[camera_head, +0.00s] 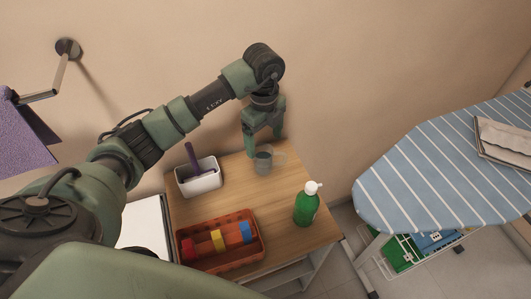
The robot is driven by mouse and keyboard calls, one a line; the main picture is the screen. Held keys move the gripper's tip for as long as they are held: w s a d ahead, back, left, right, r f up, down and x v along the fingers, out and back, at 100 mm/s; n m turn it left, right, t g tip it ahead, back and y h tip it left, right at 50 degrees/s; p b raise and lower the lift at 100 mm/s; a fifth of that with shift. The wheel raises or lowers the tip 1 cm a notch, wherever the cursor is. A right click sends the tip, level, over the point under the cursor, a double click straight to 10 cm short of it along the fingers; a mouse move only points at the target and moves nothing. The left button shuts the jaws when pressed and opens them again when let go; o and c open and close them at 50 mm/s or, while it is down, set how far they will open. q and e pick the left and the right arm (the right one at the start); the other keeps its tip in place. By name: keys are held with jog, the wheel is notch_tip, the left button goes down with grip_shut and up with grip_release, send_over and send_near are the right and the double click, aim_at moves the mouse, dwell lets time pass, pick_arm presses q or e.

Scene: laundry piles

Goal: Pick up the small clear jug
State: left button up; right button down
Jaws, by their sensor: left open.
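The small clear jug (264,161) stands upright near the back of the wooden table, its handle to the right. It looks greyish and see-through. My left gripper (264,145) comes down from above with its fingers pointing downward. It is open, with one finger to the left of the jug and the other behind or above it. I cannot tell whether a finger touches the jug. My right gripper is not in view.
A white container (199,183) with a purple-handled tool stands left of the jug. An orange crate (221,262) with coloured items is at the front. A green pump bottle (307,205) stands at the right table edge. A striped ironing board (415,185) is further right.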

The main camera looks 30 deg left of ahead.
aim_at(264, 162)
pick_arm(q)
jog(key=f+b, duration=0.3)
jog(key=shift+w+a+f, duration=0.15)
jog(key=shift+w+f, duration=0.05)
jog(key=shift+w+f+p, duration=0.1)
jog(key=shift+f+p, duration=0.8)
jog(key=shift+f, duration=3.1)
jog(key=c, duration=1.4)
jog(key=shift+r, duration=0.15)
